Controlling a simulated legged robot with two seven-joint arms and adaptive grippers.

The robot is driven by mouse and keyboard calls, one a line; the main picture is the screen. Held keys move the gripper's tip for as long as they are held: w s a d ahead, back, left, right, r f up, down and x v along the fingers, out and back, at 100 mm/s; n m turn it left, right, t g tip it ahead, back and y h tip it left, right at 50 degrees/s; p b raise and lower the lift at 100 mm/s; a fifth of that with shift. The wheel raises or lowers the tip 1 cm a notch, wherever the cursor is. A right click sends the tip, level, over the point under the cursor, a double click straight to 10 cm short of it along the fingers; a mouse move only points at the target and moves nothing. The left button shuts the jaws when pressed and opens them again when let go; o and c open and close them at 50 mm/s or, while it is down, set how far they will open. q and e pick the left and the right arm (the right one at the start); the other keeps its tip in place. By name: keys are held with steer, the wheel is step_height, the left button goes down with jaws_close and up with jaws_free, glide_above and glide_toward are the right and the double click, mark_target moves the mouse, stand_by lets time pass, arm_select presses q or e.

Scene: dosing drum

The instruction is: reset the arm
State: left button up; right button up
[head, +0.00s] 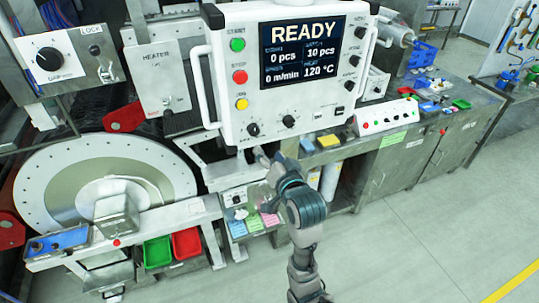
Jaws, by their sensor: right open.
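My right gripper (262,158) is open just below the lower edge of the white control panel (270,118). Its arm comes up from the bottom of the view. I see nothing held between its fingers. I cannot tell whether a fingertip touches the panel. The panel's screen (302,51) reads READY, 0 pcs, 10 pcs, 0 m/min and 120 °C. Green, red and yellow buttons run down the panel's left side, and black knobs sit along the bottom and right. My left gripper is not in view.
A large round metal drum (62,165) stands at the left. Green (158,252) and red (186,243) bins sit below it. A workbench (385,150) with a small white button box (384,116) runs to the right. The floor (430,235) at the lower right is clear.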

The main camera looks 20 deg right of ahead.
steer(key=w+a+f+n+g, duration=0.15)
steer(key=w+f, duration=0.25)
steer(key=f, duration=0.9)
steer(key=w+f+n+g, duration=0.1)
steer(key=w+f+g, duration=0.25)
steer(key=f, duration=0.95)
steer(key=s+f+n+g, duration=0.1)
steer(key=s+f+g, duration=0.15)
steer(key=f, duration=1.05)
steer(key=s+f+n+g, duration=0.1)
steer(key=s+f, duration=0.2)
steer(key=f, duration=1.1)
steer(key=s+d+f+n+g+b, duration=0.1)
steer(key=s+d+f+n+g, duration=0.2)
steer(key=s+f, duration=2.2)
steer(key=s+d+f+g, duration=0.1)
steer(key=s+f, duration=0.2)
steer(key=s, duration=0.6)
steer(key=s+d+f+n+g, duration=0.1)
steer(key=s+f, duration=0.3)
steer(key=s, duration=0.5)
steer(key=s+d+f+g, duration=0.1)
steer(key=s+f+g, duration=0.1)
steer(key=s, duration=0.7)
steer(key=shift+s+d+f+h, duration=0.2)
steer(key=shift+s+f+h, duration=0.15)
steer(key=shift+f, duration=0.4)
